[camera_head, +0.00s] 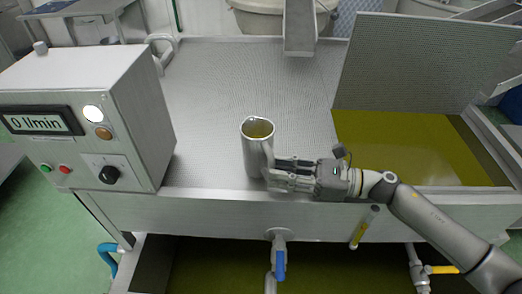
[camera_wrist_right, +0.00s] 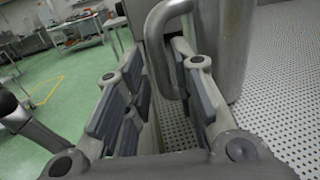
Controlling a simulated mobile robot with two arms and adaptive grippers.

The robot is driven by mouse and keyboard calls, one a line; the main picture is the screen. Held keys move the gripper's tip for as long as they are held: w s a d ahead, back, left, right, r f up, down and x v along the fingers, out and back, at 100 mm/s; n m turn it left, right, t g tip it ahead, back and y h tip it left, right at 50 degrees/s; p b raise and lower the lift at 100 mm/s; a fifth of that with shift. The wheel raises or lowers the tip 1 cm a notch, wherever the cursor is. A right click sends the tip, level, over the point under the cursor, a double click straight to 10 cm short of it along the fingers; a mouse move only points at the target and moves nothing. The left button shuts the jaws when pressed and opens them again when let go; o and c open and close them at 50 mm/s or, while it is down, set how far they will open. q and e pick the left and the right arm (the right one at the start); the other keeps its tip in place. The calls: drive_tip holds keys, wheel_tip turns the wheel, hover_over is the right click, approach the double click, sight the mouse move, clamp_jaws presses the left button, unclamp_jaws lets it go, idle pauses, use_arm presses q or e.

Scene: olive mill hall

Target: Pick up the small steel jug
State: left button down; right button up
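The small steel jug (camera_head: 257,155) stands upright on the perforated metal top near its front edge; an olive-yellow tone shows inside its mouth. My right gripper (camera_head: 276,175) comes in from the right, low beside the jug. In the right wrist view the jug's body (camera_wrist_right: 233,45) is at the upper right and its handle (camera_wrist_right: 158,50) shows in the gap between the fingers. My right gripper (camera_wrist_right: 157,65) is open there, with room beside the handle. Whether a finger touches the handle I cannot tell. My left gripper is not in view.
A control box (camera_head: 85,120) with display and knob stands left of the jug. An upright perforated panel (camera_head: 425,62) and an open basin of olive-green liquid (camera_head: 410,150) are at the right. A blue-handled tap (camera_head: 280,262) hangs below the front edge. The perforated top (camera_head: 240,80) behind the jug is clear.

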sight(272, 162)
drive_tip(key=shift+w+a+r+p, duration=0.1)
drive_tip(key=shift+a+p, duration=0.1)
drive_tip(key=shift+a, duration=0.35)
drive_tip(key=shift+w+a+r+p, duration=0.1)
drive_tip(key=shift+a+p, duration=0.05)
drive_tip(key=shift+a, duration=0.4)
drive_tip(key=shift+a+f, duration=0.2)
drive_tip(key=shift+d, duration=0.1)
clamp_jaws()
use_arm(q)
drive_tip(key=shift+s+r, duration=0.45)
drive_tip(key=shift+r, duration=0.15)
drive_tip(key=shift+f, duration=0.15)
use_arm(e)
drive_tip(key=shift+r, duration=0.3)
